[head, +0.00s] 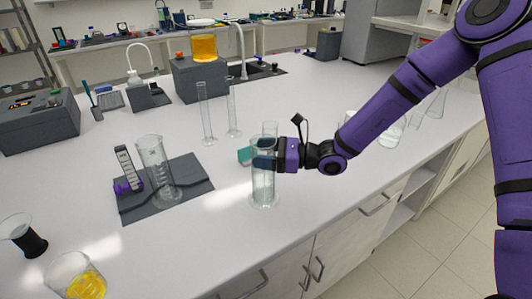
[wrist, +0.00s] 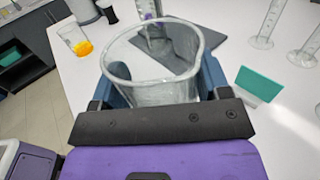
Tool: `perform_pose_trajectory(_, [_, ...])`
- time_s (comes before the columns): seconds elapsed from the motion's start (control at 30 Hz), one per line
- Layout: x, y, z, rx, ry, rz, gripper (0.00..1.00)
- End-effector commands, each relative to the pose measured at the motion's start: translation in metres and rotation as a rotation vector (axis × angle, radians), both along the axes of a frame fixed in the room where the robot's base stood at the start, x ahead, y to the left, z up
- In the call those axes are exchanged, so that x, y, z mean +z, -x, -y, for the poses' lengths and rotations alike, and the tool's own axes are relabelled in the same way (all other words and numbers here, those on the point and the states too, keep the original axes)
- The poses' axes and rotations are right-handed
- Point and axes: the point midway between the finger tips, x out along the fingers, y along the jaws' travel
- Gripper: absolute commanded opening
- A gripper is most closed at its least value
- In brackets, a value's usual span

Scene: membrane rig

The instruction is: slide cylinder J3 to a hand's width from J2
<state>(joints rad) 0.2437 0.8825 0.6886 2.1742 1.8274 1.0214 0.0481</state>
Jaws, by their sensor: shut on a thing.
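My gripper (head: 266,160) is shut on a clear glass cylinder (head: 264,187) near the front edge of the bench. The cylinder looks upright, with its base at the bench top. In the wrist view its open rim (wrist: 150,38) fills the space between the blue fingers (wrist: 158,88). Two slim clear cylinders, one on the left (head: 206,115) and one on the right (head: 232,108), stand close together farther back. A wider clear cylinder (head: 160,178) stands on a dark mat (head: 197,172) to the left. I can read no J2 or J3 label on any of them.
A purple-based stand (head: 128,175) is on the mat. A beaker of yellow liquid (head: 76,280) is at the front left. More glassware (head: 390,130) stands to the right. Bare bench lies between mat and held cylinder.

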Motion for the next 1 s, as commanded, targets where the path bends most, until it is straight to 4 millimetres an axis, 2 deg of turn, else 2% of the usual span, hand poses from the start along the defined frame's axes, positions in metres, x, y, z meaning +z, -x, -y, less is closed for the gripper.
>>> perform_pose_trajectory(0.37, [0.0,0.0,-0.002,0.0,0.0,0.0,0.37])
perform_pose_trajectory(1.0, [0.0,-0.001,-0.034,0.001,0.0,0.001,0.37])
